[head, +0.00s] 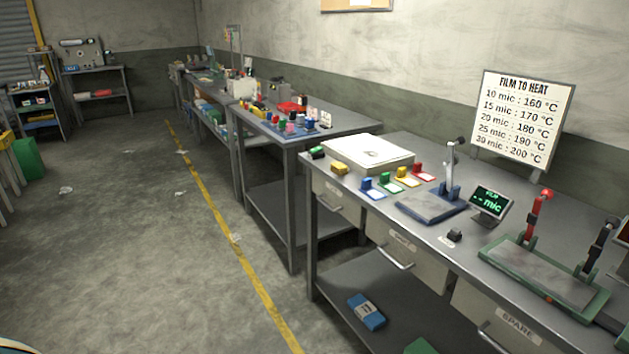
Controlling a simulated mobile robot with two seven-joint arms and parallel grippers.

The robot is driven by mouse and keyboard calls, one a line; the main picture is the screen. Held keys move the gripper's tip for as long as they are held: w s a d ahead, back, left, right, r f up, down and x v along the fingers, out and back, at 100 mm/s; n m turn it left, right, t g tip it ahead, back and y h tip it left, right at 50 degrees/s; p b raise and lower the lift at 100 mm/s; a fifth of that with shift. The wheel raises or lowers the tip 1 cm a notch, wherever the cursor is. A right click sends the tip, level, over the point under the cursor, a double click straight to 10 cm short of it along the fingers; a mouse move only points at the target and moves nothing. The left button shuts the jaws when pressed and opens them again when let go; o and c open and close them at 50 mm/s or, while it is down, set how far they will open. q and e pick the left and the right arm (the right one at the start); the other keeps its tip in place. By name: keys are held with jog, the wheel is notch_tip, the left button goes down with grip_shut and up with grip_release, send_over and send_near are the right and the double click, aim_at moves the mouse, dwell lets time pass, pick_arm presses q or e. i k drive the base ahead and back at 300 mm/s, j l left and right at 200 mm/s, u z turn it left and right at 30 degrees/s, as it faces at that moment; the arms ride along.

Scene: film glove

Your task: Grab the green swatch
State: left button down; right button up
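On the near workbench, a row of small coloured pieces with white cards runs along the top. The green one (386,180) stands between a blue one (370,185) and a yellow one (404,175), with a red one (421,171) further right. Another small green piece (317,153) lies at the bench's left end, beside a yellow block (339,167). I cannot tell for certain which green piece is the swatch. Neither of my grippers is in view.
The near bench (335,185) also holds a white box (368,152), a grey plate with an upright lever (430,206), a small display (491,202) and a green-framed press (540,278). A heat chart (523,115) stands behind. Open floor (130,250) lies left.

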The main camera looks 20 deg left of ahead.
aim_at(384, 182)
jog(key=u, duration=0.3)
jog(key=i+j+z, duration=0.15)
jog(key=z, duration=1.3)
jog(key=j+z, duration=0.9)
jog(key=k+j+z, duration=0.2)
jog(key=j, duration=0.15)
jog(key=j+z, duration=0.15)
jog(key=j, duration=0.25)
jog(key=k+j+z, duration=0.3)
jog(key=j, duration=0.3)
jog(key=k+j, duration=0.15)
jog(key=j, duration=0.2)
jog(key=k+j+z, duration=0.15)
jog(key=j, duration=0.2)
jog(key=k+j, duration=0.15)
jog(key=j, duration=0.2)
jog(key=k+j, duration=0.35)
jog(key=j, duration=0.3)
